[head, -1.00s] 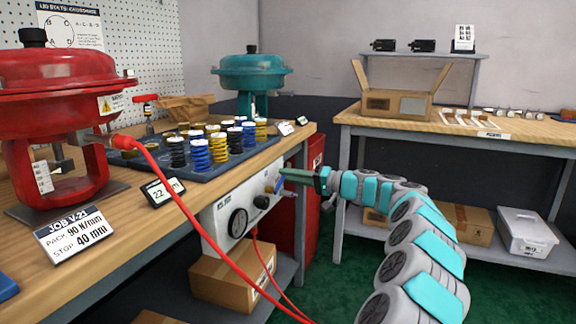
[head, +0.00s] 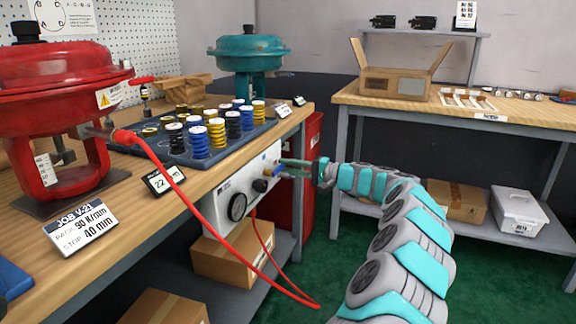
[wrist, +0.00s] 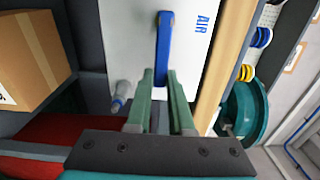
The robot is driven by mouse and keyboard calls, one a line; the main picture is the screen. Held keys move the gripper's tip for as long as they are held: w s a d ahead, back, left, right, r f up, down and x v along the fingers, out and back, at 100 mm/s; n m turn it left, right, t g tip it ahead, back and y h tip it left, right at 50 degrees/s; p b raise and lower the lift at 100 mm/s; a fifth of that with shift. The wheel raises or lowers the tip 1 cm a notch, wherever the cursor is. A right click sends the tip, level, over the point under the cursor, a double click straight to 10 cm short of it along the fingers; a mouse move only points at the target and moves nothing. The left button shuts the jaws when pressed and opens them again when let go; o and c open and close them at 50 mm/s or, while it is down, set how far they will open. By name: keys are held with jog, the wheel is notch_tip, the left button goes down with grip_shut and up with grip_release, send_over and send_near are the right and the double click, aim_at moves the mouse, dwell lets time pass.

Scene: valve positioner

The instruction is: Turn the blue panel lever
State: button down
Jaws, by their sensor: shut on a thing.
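The blue lever (wrist: 163,45) is on the white panel (wrist: 125,45), beside the printed word AIR. In the wrist view it points straight up and down, in line with that lettering. My gripper (wrist: 160,78) is shut on the lever's near end, with one green finger on each side. In the head view my gripper (head: 284,167) is at the right end of the panel (head: 228,190), below the bench top. The lever is small and partly hidden by the fingers there.
A black dial (head: 237,207) and a red hose (head: 178,185) are left of my gripper. The wooden bench (head: 120,200) overhangs the panel, with a spring tray (head: 215,160) on top. A cardboard box (head: 232,255) sits below. Green floor (head: 330,255) is open to the right.

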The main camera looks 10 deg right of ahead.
jog(key=shift+f, duration=0.1)
jog(key=c, duration=0.8)
grip_release()
jog(key=shift+d, duration=0.1)
jog(key=v, duration=0.7)
jog(key=shift+s+d+b, duration=0.2)
jog(key=shift+s+b, duration=0.05)
jog(key=shift+b, duration=0.05)
